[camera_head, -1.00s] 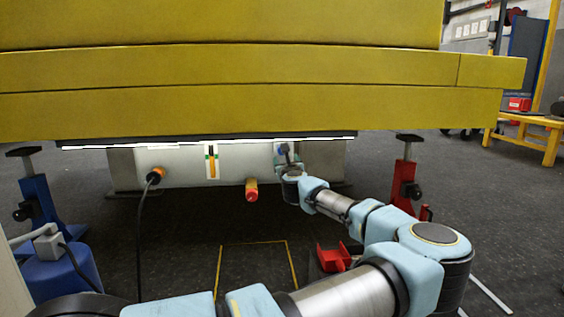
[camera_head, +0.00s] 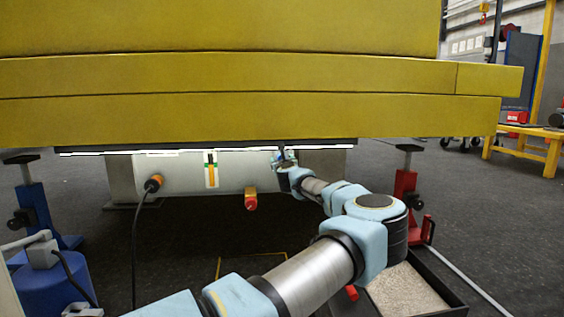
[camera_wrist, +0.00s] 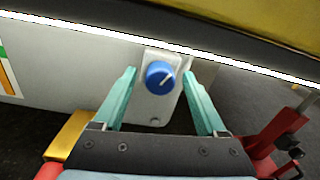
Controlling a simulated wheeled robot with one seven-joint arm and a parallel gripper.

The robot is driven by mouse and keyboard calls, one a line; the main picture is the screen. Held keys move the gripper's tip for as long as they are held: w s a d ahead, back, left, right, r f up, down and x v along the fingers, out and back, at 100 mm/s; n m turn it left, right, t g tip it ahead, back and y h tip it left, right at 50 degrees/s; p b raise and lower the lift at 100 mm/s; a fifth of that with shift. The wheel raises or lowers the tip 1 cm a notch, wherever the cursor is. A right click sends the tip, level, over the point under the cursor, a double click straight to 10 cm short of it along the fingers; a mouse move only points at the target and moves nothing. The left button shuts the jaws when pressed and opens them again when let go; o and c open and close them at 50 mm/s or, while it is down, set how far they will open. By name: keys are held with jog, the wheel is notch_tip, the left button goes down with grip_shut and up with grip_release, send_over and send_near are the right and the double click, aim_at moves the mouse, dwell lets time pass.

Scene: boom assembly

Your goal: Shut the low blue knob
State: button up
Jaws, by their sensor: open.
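The blue knob (camera_wrist: 160,77) is a round dial with a white pointer line, set on a light grey plate (camera_wrist: 157,108) on the grey panel under the yellow boom. The pointer slants up to the right in the wrist view. My gripper (camera_wrist: 164,80) is open, with one teal finger on each side of the knob in that view. I cannot tell how far the fingertips are from it. In the head view my gripper (camera_head: 284,158) is at the panel's right part, and my arm hides most of the knob there.
The yellow boom (camera_head: 230,75) hangs low just above my gripper. A red jack stand (camera_head: 403,195) stands at the right.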

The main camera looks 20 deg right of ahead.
jog(key=shift+c, duration=0.2)
grip_shut()
dwell(0.3)
jog(key=shift+n, duration=0.3)
jog(key=shift+f+n+y+p, duration=0.1)
jog(key=shift+n+y+p, duration=0.3)
jog(key=shift+n, duration=7.7)
jog(key=shift+f+n+y+p, duration=0.1)
jog(key=shift+n+p, duration=0.5)
jog(key=shift+n, duration=7.5)
